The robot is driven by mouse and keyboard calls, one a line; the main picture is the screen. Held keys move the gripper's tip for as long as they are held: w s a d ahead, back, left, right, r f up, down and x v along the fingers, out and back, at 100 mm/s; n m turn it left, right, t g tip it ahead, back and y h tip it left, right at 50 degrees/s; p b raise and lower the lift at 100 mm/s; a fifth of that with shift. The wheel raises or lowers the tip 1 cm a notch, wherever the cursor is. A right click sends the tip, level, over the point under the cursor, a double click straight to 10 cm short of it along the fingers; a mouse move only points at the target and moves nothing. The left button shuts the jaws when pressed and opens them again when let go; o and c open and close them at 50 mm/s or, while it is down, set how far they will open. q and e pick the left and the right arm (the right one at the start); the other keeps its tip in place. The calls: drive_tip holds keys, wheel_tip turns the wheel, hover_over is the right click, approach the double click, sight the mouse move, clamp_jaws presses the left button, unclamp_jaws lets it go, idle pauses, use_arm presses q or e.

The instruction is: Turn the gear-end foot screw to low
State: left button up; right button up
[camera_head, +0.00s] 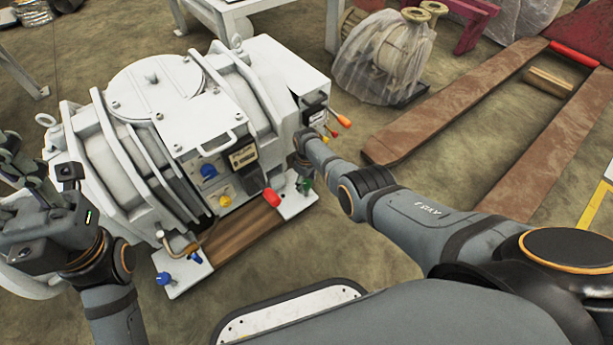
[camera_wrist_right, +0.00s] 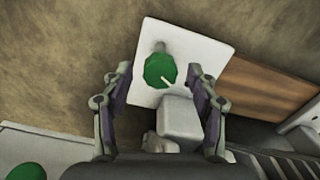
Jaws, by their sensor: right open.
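The white vacuum pump (camera_head: 150,130) stands on the floor, with foot plates at its lower corners. A green foot screw (camera_head: 304,186) stands on the right foot plate (camera_head: 290,204). In the right wrist view the green screw head (camera_wrist_right: 159,71), with a short white pointer line, sits on the pale plate (camera_wrist_right: 205,55). My right gripper (camera_wrist_right: 158,78) is open, its fingers on either side of the green head and apart from it. In the head view it is mostly hidden at the end of my right arm. My left gripper (camera_head: 30,185) is at the left edge; its jaw opening is unclear.
A blue foot screw (camera_head: 164,278) is on the left foot plate. A red knob (camera_head: 271,197) is beside the wooden board (camera_head: 235,245). Blue (camera_head: 209,170) and yellow (camera_head: 225,200) knobs are on the pump's front. Orange-tipped levers (camera_head: 338,117) project close to my right arm. A pallet truck (camera_head: 470,100) is at right.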

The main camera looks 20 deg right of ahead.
sight(307, 183)
wheel_tip(307, 183, up, 12)
idle(0.5)
drive_tip(key=shift+f, duration=0.1)
